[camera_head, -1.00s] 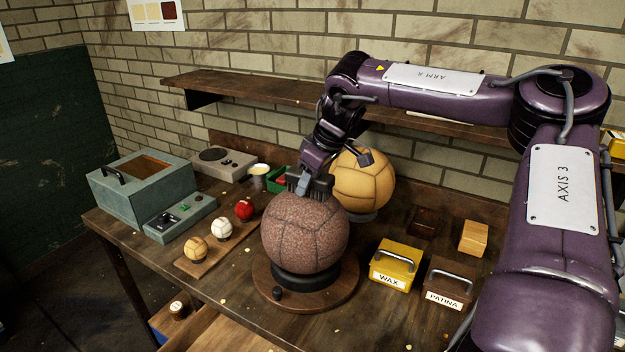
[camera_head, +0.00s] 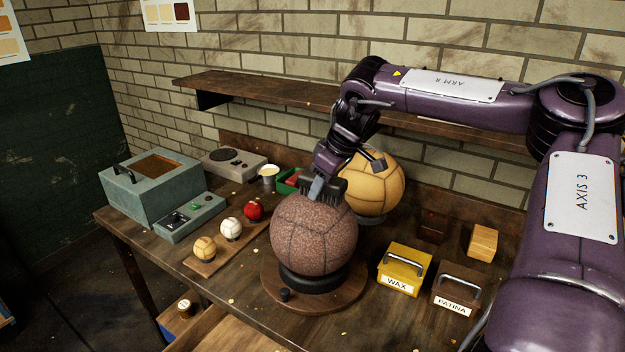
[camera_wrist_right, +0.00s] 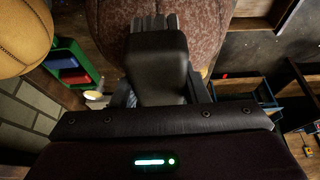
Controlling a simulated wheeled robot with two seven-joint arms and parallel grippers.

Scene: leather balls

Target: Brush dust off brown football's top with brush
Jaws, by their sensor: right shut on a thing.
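The brown football (camera_head: 314,238) has a dusty, speckled surface and sits on a black ring on a round wooden stand (camera_head: 335,296). My right gripper (camera_head: 318,187) is above the ball's top, pointing down, shut on the brush. In the right wrist view the dark brush (camera_wrist_right: 157,62) lies between the fingers, its grey bristles (camera_wrist_right: 153,24) against or very close to the brown football (camera_wrist_right: 200,25). I cannot tell whether the bristles press on the leather. My left gripper is not in view.
A tan ball (camera_head: 375,184) stands close behind the brown one. A yellow WAX box (camera_head: 403,268) and brown PATINA box (camera_head: 456,287) stand right. Small balls on a board (camera_head: 217,254) and a grey-green machine (camera_head: 152,188) are left. A shelf (camera_head: 270,92) runs behind my arm.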

